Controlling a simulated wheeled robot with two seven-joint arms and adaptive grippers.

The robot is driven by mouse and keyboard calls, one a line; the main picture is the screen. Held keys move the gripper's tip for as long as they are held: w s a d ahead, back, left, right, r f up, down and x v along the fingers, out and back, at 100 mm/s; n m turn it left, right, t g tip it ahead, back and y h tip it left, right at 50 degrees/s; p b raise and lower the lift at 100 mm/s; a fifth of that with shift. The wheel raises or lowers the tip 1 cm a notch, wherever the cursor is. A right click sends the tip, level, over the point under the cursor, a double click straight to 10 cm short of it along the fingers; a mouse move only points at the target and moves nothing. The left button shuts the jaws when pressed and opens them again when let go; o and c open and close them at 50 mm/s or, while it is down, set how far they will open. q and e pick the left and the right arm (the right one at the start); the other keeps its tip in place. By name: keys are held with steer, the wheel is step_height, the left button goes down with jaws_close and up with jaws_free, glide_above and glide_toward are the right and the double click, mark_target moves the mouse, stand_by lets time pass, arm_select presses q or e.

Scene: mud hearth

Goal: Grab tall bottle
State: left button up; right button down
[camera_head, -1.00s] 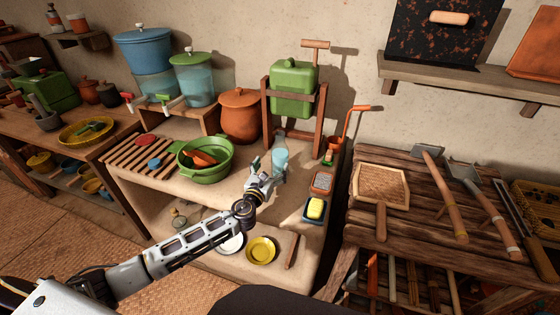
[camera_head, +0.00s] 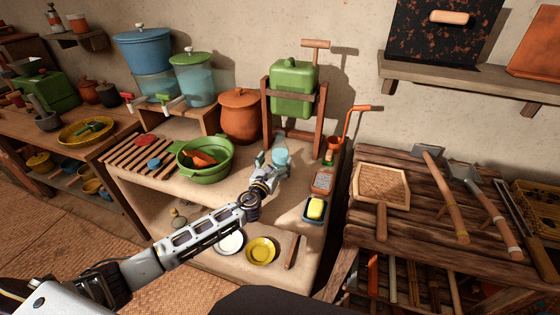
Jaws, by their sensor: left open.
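The tall bottle (camera_head: 281,155) is clear with pale blue contents. It stands upright on the mud counter, in front of the green tank on its wooden stand. My left gripper (camera_head: 270,163) is open at the bottle's lower front left. Its fingers overlap the lower part of the bottle in the picture. I cannot tell whether they touch it or surround it. My gripper hides the bottle's base. My right gripper is not in view.
A green bowl (camera_head: 205,160) stands left of my gripper. A grater (camera_head: 322,182) and a yellow sponge in a blue dish (camera_head: 314,209) lie to the right. The green tank (camera_head: 293,88) and a clay pot (camera_head: 240,116) stand behind.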

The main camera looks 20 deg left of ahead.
mark_target(277, 161)
arm_select(q)
steer(key=w, duration=0.3)
steer(key=shift+w+d+f+b, duration=0.1)
steer(key=shift+d+f+b, duration=0.05)
steer(key=shift+d+b, duration=0.15)
steer(key=shift+w, duration=0.45)
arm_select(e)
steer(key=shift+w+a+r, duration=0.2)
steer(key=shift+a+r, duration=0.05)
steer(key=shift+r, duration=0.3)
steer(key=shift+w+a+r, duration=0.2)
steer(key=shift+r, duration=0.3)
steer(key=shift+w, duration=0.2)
arm_select(q)
steer(key=c, duration=1.4)
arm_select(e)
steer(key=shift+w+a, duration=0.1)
